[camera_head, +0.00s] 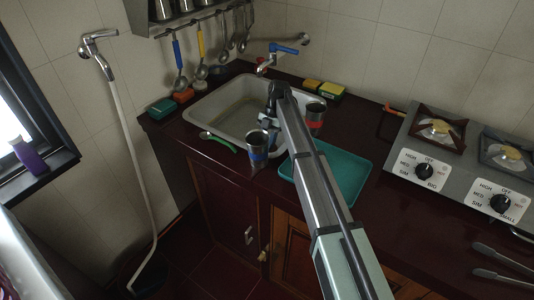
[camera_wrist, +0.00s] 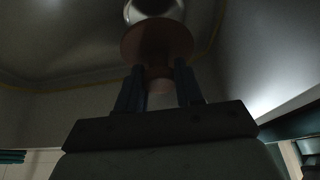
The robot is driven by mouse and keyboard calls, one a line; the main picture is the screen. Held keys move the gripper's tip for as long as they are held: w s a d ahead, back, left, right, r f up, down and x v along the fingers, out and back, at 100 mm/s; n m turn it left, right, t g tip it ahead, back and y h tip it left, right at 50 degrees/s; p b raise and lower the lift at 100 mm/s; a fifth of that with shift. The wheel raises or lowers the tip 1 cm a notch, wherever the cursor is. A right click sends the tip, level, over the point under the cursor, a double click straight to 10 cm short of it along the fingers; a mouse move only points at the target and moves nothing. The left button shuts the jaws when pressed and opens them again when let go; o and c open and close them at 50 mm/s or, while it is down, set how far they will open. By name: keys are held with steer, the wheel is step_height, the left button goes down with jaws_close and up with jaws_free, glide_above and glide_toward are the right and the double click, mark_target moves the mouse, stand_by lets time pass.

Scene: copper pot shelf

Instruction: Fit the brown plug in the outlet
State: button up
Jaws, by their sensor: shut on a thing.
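My gripper (camera_wrist: 159,82) is shut on the brown plug (camera_wrist: 157,42) in the wrist view. Its two dark blue fingers pinch the plug's narrow stem, and the wide round disc faces away from the fingers. The shiny metal outlet (camera_wrist: 154,9) shows just beyond the disc, cut by the picture's top edge. The disc overlaps the outlet's near edge, and I cannot tell whether they touch.
Metal cups with a blue band (camera_head: 258,155) and a red band (camera_head: 315,113) stand near the sink. A teal tray (camera_head: 345,172) lies right of the arm, and a green-handled tool (camera_head: 218,141) lies at the front rim.

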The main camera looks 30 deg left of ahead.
steer(key=shift+f, duration=2.8)
steer(key=shift+f, duration=0.45)
steer(key=o, duration=1.1)
steer(key=shift+r, duration=0.55)
steer(key=v, duration=1.1)
steer(key=shift+w+r, duration=0.15)
steer(key=shift+r, duration=0.25)
